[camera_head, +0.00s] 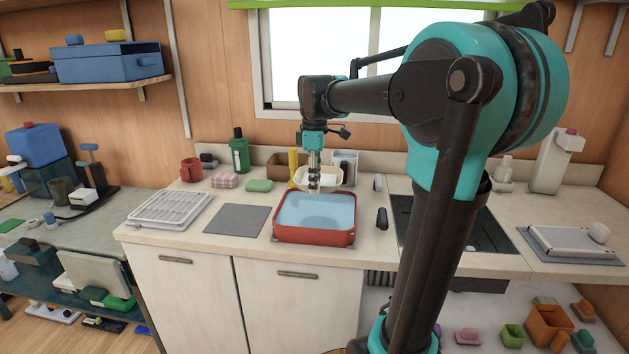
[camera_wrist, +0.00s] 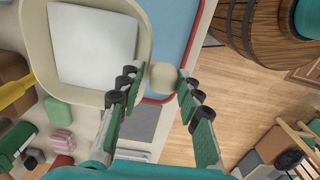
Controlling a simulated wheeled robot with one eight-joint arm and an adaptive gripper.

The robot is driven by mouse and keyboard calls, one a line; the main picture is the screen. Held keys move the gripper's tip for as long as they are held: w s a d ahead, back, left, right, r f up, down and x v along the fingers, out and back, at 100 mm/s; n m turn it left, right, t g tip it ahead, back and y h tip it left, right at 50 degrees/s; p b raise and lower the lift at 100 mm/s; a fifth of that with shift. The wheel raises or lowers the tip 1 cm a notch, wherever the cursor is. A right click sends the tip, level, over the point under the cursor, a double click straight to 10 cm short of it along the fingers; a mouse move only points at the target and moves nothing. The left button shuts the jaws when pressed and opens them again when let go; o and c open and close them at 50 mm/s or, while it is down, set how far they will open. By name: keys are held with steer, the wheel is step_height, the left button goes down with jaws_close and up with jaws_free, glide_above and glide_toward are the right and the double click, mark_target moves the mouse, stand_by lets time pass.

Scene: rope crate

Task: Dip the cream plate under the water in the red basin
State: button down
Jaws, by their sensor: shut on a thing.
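The cream plate (camera_head: 333,180) has a raised rim, and its bare rim also shows large in the wrist view (camera_wrist: 36,60). My gripper (camera_head: 314,189) is shut on a round cream knob (camera_wrist: 163,78) that appears to belong to the plate's near edge. The plate is roughly level above the back of the red basin (camera_head: 315,237), clear of the water. The basin holds blue water (camera_head: 318,212) with a dark shadow on it. My gripper's fingers hide part of the plate in the head view.
A white drying rack (camera_head: 170,209) and a grey mat (camera_head: 237,220) lie left of the basin. Green soap (camera_head: 259,185), a pink sponge (camera_head: 224,181), a yellow bottle (camera_head: 293,163) and a brown box (camera_head: 280,166) stand behind.

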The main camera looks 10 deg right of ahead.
steer(key=shift+f, duration=5.8)
steer(key=shift+f, duration=0.4)
steer(key=c, duration=1)
jaws_free()
steer(key=shift+o, duration=0.2)
steer(key=shift+r, duration=0.1)
step_height(320, 180, up, 12)
steer(key=shift+f, duration=0.1)
